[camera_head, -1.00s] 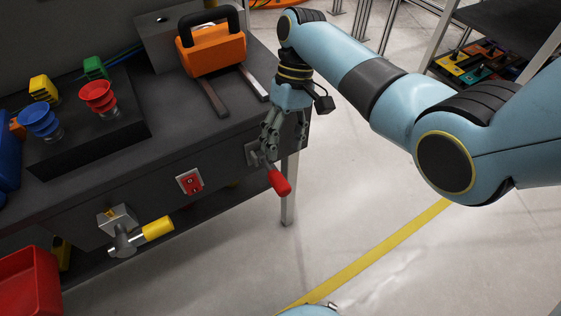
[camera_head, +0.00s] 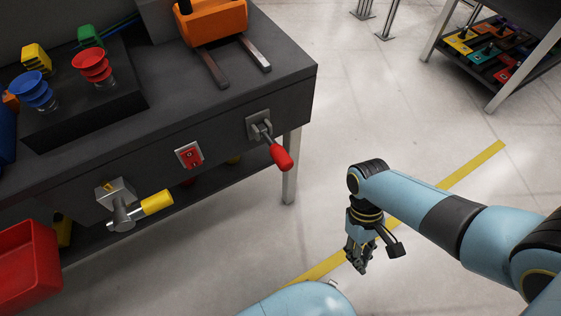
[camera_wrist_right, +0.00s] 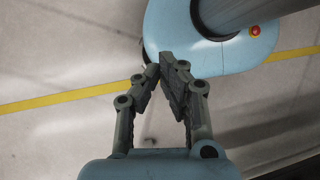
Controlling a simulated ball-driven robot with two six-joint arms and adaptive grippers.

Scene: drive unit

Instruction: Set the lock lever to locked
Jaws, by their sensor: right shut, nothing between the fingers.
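A lever with a red handle (camera_head: 282,157) sits on a grey bracket (camera_head: 259,126) at the right end of the bench front. Its handle points down and to the right, out from the bench. A second lever with a yellow handle (camera_head: 157,202) is on a metal block further left; its handle points right and slightly up. No label shows which is the lock lever. My right gripper (camera_head: 356,264) is shut and empty, over the floor, well right of and apart from both levers. Its fingers meet in the right wrist view (camera_wrist_right: 164,66). My left gripper is not in view.
A red switch (camera_head: 188,155) is on the bench front between the levers. A red bin (camera_head: 28,265) is at lower left. Open floor lies right of the bench.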

